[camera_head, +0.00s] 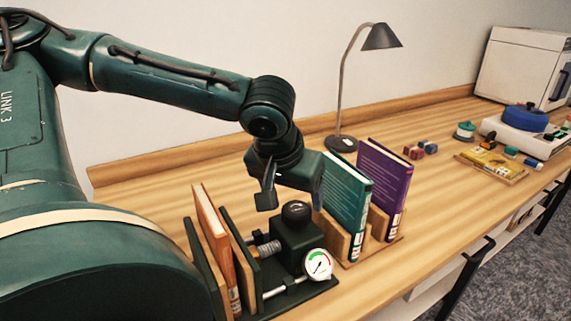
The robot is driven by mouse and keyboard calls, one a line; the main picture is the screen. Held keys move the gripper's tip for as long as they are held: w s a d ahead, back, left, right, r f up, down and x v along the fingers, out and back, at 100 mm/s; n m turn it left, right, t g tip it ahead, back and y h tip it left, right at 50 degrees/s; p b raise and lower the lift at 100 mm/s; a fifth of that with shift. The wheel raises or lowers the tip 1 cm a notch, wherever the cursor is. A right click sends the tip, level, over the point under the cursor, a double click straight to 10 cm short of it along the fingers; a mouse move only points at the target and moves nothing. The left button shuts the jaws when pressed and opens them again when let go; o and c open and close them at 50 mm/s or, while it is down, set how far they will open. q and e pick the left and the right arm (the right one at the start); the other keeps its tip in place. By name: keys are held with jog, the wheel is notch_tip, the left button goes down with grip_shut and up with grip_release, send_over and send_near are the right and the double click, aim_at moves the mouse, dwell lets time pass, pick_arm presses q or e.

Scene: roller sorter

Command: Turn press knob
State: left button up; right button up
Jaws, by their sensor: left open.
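The black round press knob (295,212) sits on top of the dark block of a small press (298,243) at the front of the table. The press has a screw, a rod and a white dial gauge (318,263), and an orange book (212,240) stands between its dark plates. My left gripper (291,198) points down just above the knob, open, with one finger to the left and the other to the right. I cannot tell whether the fingers touch the knob. My right gripper is not in view.
A green book (345,195) and a purple book (384,180) stand in a wooden rack just right of the press. A black lamp (341,143) stands behind them. Small blocks, a yellow box (492,160) and a white cabinet (523,62) are farther right.

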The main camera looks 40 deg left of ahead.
pick_arm(q)
jog(key=p+v, duration=0.1)
jog(key=v, duration=0.7)
jog(key=shift+s+r, duration=0.15)
jog(key=shift+r, duration=0.2)
jog(key=shift+d, duration=0.1)
